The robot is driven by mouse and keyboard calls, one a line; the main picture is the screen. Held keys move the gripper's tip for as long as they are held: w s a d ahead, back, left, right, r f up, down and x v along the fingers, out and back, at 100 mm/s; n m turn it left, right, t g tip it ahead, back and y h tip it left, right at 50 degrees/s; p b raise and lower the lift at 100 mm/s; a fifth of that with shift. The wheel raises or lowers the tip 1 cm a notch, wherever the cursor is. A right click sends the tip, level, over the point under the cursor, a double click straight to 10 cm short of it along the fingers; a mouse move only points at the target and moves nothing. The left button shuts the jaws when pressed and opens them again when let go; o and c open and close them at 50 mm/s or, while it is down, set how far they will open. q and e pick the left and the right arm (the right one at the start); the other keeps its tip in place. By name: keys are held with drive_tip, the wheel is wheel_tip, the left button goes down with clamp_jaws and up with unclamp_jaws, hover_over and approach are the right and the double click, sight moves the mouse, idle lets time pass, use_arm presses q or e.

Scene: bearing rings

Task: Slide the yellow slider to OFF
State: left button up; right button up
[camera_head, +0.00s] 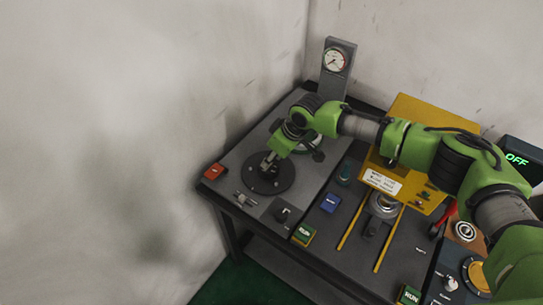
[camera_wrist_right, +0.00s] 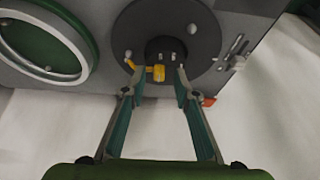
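A small yellow piece (camera_wrist_right: 158,73), possibly the yellow slider, sits at the dark hub of a round dark disc (camera_wrist_right: 200,27) in the right wrist view. My right gripper (camera_wrist_right: 162,82) is open, with one finger on either side of the yellow piece; contact is not clear. In the head view my right gripper (camera_head: 268,163) points down over the round disc (camera_head: 262,183) on the table's left part and hides its middle. No OFF mark is readable beside the yellow piece. A display reading OFF (camera_head: 517,160) stands at the far right. My left gripper is not in view.
Near the disc are a red button (camera_head: 214,171), a small silver lever (camera_head: 245,199) and a dark knob (camera_head: 283,213). A gauge (camera_head: 335,60) stands behind.

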drive_tip(key=shift+w+f, duration=0.2)
drive_tip(key=shift+f, duration=0.1)
drive_tip(key=shift+c, duration=0.4)
clamp_jaws()
drive_tip(key=shift+s+a+r+p, duration=0.15)
drive_tip(key=shift+s+a+p, duration=0.25)
drive_tip(key=shift+s+p, duration=0.25)
drive_tip(key=shift+s+a, duration=0.3)
